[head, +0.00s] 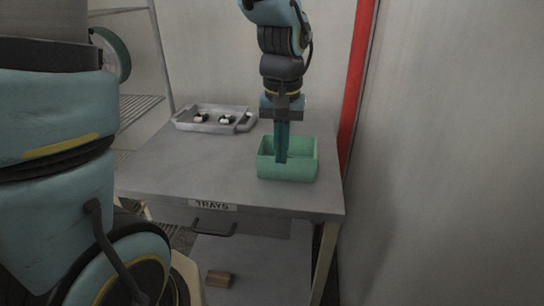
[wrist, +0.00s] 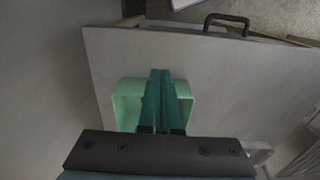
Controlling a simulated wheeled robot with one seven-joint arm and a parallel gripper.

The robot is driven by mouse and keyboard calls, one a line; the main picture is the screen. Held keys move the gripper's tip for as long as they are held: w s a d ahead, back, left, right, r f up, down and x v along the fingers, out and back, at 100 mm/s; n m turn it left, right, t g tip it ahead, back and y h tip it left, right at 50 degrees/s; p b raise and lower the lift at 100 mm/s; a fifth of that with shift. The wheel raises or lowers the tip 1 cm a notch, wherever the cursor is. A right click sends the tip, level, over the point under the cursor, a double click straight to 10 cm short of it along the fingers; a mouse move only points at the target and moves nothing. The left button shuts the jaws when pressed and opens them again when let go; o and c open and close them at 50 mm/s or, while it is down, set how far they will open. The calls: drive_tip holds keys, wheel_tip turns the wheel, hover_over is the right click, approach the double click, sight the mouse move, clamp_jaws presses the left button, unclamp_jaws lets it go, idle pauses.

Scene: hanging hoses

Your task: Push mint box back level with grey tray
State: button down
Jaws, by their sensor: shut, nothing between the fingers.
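The mint box (head: 288,172) is an open-topped green bin near the right front of the grey table. The grey tray (head: 184,126) lies farther back and to the left, with small black-and-white items in it. My gripper (head: 281,160) is shut and empty, pointing down at the mint box, its fingers overlapping the box's opening in the head view. In the wrist view, my gripper's teal fingers (wrist: 162,74) cover the middle of the mint box (wrist: 128,104). Whether the fingertips touch a wall of the box cannot be told.
The table (head: 165,168) has a drawer labelled TRAYS with a dark handle (head: 214,230). A red vertical post (head: 358,80) stands by its right back edge. A wooden block (head: 218,279) lies low beneath. The tabletop between tray and box is clear.

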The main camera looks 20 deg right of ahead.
drive_tip(key=f, duration=0.4)
drive_tip(key=f+p, duration=0.1)
drive_tip(key=f, duration=0.3)
drive_tip(key=shift+s+d+f, duration=0.1)
drive_tip(key=shift+d+f, duration=0.05)
drive_tip(key=shift+d, duration=0.05)
drive_tip(key=w, duration=0.1)
drive_tip(key=w+d+p, duration=0.1)
drive_tip(key=w, duration=0.1)
drive_tip(key=shift+d+f, duration=0.1)
drive_tip(key=shift+d, duration=0.05)
drive_tip(key=shift+w+d+f, duration=0.1)
drive_tip(key=shift+w+d, duration=0.15)
drive_tip(key=shift+w, duration=0.15)
